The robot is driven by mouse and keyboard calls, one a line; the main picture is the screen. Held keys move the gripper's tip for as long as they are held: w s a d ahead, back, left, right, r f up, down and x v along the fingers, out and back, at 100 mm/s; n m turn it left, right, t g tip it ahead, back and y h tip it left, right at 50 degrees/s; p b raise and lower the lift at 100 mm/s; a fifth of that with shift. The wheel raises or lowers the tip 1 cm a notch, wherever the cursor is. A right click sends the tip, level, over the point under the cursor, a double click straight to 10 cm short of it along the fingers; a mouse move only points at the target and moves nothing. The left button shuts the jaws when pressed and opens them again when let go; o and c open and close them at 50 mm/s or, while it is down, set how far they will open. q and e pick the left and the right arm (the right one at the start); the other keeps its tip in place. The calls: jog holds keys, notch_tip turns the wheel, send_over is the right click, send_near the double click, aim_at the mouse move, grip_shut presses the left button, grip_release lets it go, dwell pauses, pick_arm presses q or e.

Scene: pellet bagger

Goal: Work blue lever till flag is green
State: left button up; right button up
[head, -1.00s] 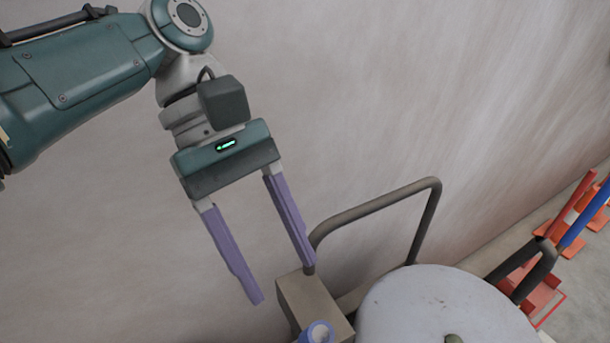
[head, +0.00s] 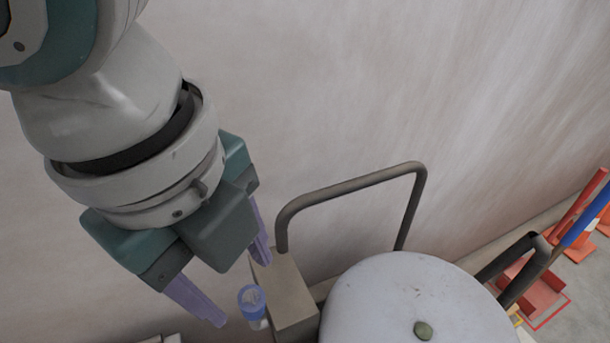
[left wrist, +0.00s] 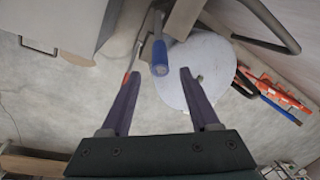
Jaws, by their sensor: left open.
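The blue lever (head: 252,299) shows in the head view as a short blue grip with a round end, beside a beige box. In the left wrist view the lever's blue grip (left wrist: 160,57) points toward the camera, lined up between my fingers. My left gripper (head: 239,288) is open and empty, its purple fingers pointing down toward the lever. In the left wrist view the left gripper (left wrist: 160,74) has a fingertip to each side of the lever's line; contact cannot be told. I cannot make out a flag in either view. My right gripper is not in view.
A pale round drum top (head: 375,290) with an olive knob (head: 423,330) stands right of the beige box (head: 286,290). A dark bent rail (head: 350,187) rises behind them, near the wall. Red and orange items (head: 540,285) stand at far right.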

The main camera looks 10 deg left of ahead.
aim_at(257, 308)
pick_arm(q)
jog(key=f, duration=0.3)
jog(key=w+f, duration=0.1)
jog(key=f, duration=0.1)
jog(key=f+b, duration=0.1)
jog(key=f, duration=0.2)
jog(key=shift+w+d+f, duration=0.25)
jog(key=shift+d+f, duration=0.05)
jog(key=shift+f, duration=0.05)
grip_shut()
dwell(0.9)
